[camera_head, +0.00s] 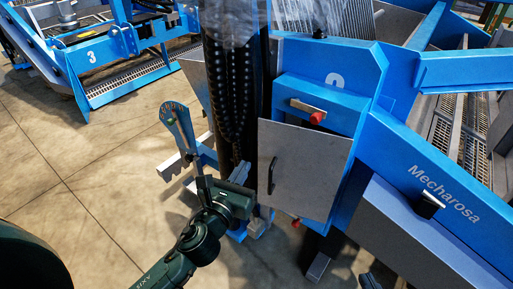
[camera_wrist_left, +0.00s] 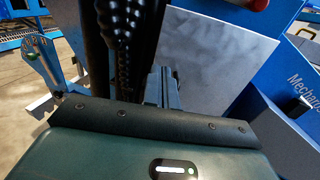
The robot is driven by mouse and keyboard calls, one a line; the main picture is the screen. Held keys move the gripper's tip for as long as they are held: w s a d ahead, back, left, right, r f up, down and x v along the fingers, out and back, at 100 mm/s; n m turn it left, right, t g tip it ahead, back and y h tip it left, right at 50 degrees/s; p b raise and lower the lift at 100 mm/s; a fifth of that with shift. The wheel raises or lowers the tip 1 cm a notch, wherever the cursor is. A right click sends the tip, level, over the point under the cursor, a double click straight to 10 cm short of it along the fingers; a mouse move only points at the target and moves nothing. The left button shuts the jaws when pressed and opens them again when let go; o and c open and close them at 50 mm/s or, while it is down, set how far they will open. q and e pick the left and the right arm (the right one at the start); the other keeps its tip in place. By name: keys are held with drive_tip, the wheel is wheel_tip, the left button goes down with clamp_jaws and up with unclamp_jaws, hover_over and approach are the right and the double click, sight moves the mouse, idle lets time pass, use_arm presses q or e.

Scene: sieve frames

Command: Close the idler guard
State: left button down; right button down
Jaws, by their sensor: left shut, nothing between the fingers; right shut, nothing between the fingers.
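I take the flat grey panel with a black handle (camera_head: 272,175) to be the idler guard (camera_head: 312,165). It hangs below the blue housing, with its right edge beside the blue frame; I cannot tell whether it is fully closed. It also shows in the left wrist view (camera_wrist_left: 215,62). My left gripper (camera_head: 240,175) is shut and empty, left of the panel and its handle, apparently not touching them. Its fingers show in the left wrist view (camera_wrist_left: 165,88). My right gripper (camera_head: 370,281) only just shows at the bottom edge, shut and empty, below the panel.
A dark ribbed column (camera_head: 232,95) stands just behind my left gripper. A red knob (camera_head: 317,118) sits above the panel. A blue bracket with a perforated plate (camera_head: 178,125) stands to the left. A blue machine beam (camera_head: 420,170) slopes at right. Concrete floor is open at left.

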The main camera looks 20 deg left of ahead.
sight(259, 139)
use_arm(q)
drive_tip(key=w, duration=0.5)
drive_tip(key=w+b, duration=0.1)
drive_tip(key=w, duration=0.2)
drive_tip(key=shift+w+d, duration=0.25)
drive_tip(key=shift+d, duration=0.1)
drive_tip(key=shift+w+r+p, duration=0.1)
drive_tip(key=shift+w+p, duration=0.1)
drive_tip(key=shift+p, duration=0.1)
drive_tip(key=w+m+h+p, duration=0.1)
drive_tip(key=w+h, duration=0.1)
drive_tip(key=w, duration=0.1)
drive_tip(key=shift+w+m+g+h, duration=0.1)
drive_tip(key=shift+m+g+h, duration=0.2)
drive_tip(key=shift+m+h, duration=0.1)
drive_tip(key=shift+w+d+h, duration=0.1)
drive_tip(key=shift+w+h, duration=0.2)
drive_tip(key=shift+w, duration=0.1)
